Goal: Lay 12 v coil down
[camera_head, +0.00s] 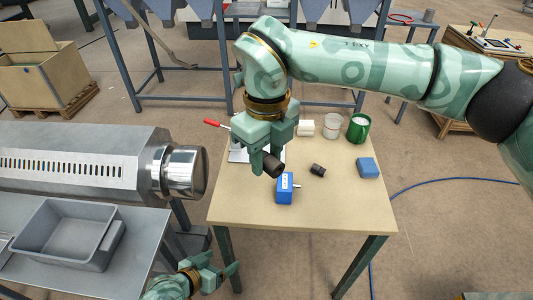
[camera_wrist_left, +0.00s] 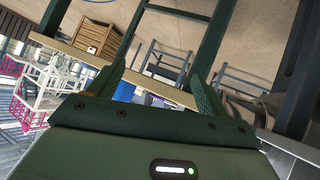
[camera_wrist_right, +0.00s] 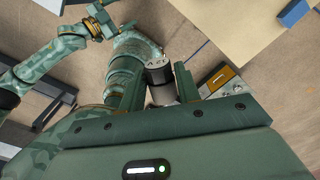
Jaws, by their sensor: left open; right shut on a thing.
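A short dark cylinder, apparently the 12 v coil (camera_head: 276,167), is clamped in my right gripper (camera_head: 266,158) above the table's left half. In the right wrist view the coil (camera_wrist_right: 160,76) shows a dark body with a pale band between the two fingers (camera_wrist_right: 159,92). From these views I cannot tell the exact height of the coil above the table. My left gripper (camera_head: 222,266) is open and empty, low in front of the table's left corner. In the left wrist view its fingers (camera_wrist_left: 160,82) stand apart with nothing between them.
The wooden table (camera_head: 340,215) carries a blue box with a shaft (camera_head: 285,188), a small black part (camera_head: 318,170), a blue block (camera_head: 368,168), a green can (camera_head: 358,128) and a clear cup (camera_head: 333,125). A metal machine (camera_head: 80,155) and grey bin (camera_head: 65,235) stand left. The table's front is clear.

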